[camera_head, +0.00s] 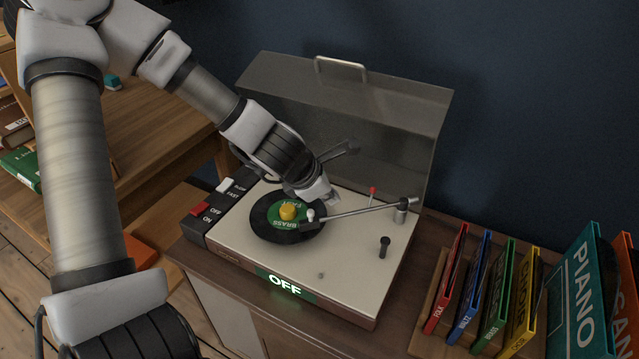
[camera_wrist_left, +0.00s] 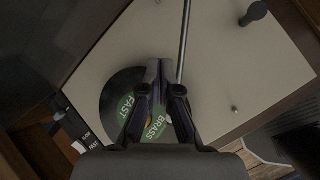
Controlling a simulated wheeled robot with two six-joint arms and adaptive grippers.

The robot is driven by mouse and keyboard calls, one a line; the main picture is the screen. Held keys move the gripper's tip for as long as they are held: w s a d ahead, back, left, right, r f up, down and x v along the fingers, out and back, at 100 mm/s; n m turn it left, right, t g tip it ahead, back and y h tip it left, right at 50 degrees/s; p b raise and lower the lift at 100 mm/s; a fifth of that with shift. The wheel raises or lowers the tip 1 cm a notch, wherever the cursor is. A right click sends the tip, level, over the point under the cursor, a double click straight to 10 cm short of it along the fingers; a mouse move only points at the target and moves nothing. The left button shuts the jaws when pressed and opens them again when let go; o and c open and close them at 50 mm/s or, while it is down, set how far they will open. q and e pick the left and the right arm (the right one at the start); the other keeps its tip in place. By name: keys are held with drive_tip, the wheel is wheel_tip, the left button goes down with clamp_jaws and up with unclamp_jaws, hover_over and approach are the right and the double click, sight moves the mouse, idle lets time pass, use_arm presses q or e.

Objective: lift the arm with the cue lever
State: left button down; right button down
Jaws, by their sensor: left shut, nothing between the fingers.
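The record player has its lid (camera_head: 345,110) raised. A record with a green label (camera_head: 287,228) reading BRASS and FAST lies on it; it also shows in the wrist view (camera_wrist_left: 115,97). The tonearm (camera_head: 355,210) runs from its pivot at the right to a white head at the record's edge; its rod shows in the wrist view (camera_wrist_left: 184,45). A small red-tipped lever (camera_head: 373,192) stands behind the tonearm; I take it as the cue lever. My left gripper (camera_head: 332,198) is shut and empty, above the deck behind the tonearm's head, left of the red-tipped lever.
A green display (camera_head: 285,285) reads OFF. A red switch (camera_head: 201,208) and a white slider (camera_head: 225,185) sit on the left strip. A dark knob (camera_head: 384,247) stands at the deck's right. Record sleeves (camera_head: 490,295) stand in a rack at the right.

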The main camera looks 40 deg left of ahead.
use_arm(q)
drive_tip(key=shift+s, duration=1.55)
